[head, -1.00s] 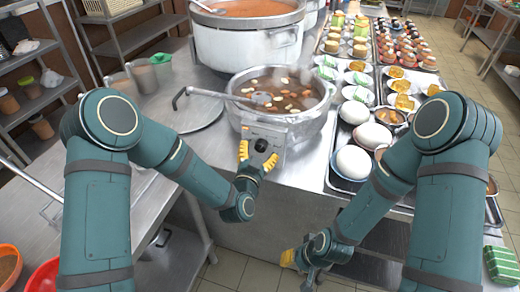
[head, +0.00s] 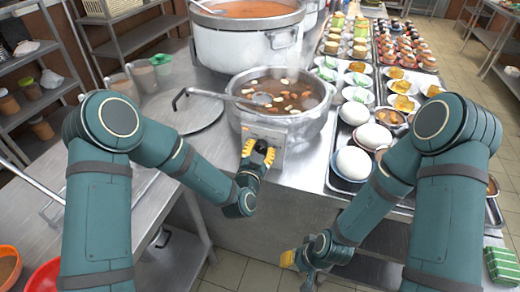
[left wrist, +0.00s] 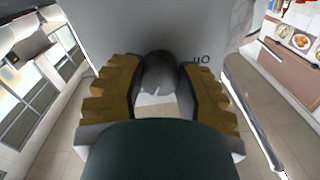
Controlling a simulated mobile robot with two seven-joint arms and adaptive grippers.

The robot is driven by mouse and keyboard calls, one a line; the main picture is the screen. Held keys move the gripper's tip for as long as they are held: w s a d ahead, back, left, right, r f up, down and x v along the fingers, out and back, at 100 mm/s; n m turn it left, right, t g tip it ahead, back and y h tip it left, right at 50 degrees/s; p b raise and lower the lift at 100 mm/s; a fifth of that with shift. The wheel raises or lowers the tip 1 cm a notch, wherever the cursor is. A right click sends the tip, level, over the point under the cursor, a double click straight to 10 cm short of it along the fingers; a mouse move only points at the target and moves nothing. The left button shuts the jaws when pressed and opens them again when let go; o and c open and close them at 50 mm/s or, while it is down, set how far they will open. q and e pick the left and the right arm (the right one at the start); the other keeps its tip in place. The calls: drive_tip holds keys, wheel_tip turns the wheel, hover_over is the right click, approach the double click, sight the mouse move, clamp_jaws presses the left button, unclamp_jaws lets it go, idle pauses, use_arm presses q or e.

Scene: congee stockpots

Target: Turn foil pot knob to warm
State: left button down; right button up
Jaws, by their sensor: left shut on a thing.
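The foil pot (head: 285,105) is a silvery pot of dark soup with floating pieces, with a ladle resting in it. A grey control box (head: 266,138) is on its front. My left gripper (head: 258,152) is at the front of this box. In the left wrist view its yellow ridged fingers are on either side of a dark round knob (left wrist: 158,72), shut on it. Lettering, seemingly "on", shows right of the knob; the rest of the dial is hidden. My right gripper (head: 290,258) hangs low in front of the counter, away from the pot; its finger opening is unclear.
A larger pot (head: 248,45) of orange soup stands behind. A round metal lid (head: 183,110) lies to the left. White bowls (head: 354,162) and trays of food fill the right side. Counter between the foil pot and the trays is bare.

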use_arm(q)
drive_tip(key=n, duration=0.5)
drive_tip(key=shift+n, duration=0.3)
drive_tip(key=n, duration=0.5)
drive_tip(key=shift+n+g+h, duration=0.3)
idle(0.4)
drive_tip(key=c, duration=0.5)
unclamp_jaws()
drive_tip(key=shift+c, duration=0.2)
